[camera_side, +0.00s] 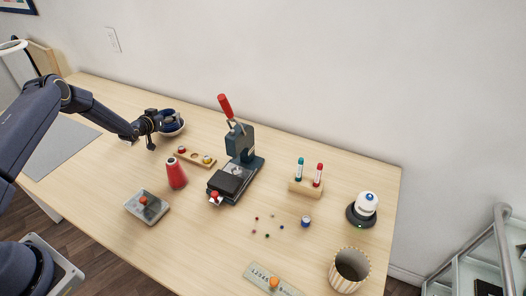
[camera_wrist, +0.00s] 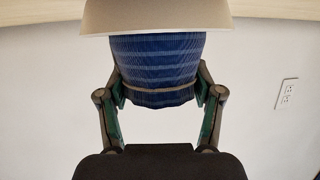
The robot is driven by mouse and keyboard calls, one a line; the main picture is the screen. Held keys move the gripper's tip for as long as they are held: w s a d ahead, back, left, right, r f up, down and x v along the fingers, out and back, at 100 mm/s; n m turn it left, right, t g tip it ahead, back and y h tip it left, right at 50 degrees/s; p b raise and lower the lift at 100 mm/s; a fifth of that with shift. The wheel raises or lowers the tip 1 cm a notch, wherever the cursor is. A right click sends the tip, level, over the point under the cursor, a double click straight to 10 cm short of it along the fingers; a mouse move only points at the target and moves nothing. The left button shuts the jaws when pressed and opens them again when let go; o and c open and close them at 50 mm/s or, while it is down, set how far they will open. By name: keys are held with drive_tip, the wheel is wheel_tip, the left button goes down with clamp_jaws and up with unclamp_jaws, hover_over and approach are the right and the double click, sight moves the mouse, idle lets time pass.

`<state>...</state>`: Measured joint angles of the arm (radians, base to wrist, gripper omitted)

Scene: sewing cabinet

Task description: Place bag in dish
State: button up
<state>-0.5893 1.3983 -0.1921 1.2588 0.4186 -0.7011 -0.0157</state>
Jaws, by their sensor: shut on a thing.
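The bag (camera_wrist: 157,66) is dark blue with pale stripes and a tan tie band. In the wrist view it sits between the two fingers of my gripper (camera_wrist: 160,88), which are shut on it. The dish (camera_wrist: 156,18) is cream-white; its wall hides one end of the bag. In the side view my gripper (camera_side: 153,122) is at the back left of the table, beside the white dish (camera_side: 175,132), with the blue bag (camera_side: 168,114) over or in it. I cannot tell whether the bag touches the dish floor.
Beyond is a press with a red handle (camera_side: 236,150). The table's back left is fairly clear.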

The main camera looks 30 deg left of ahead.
drive_tip(key=shift+f, duration=0.15)
drive_tip(key=o, duration=1.2)
drive_tip(key=shift+o, duration=0.2)
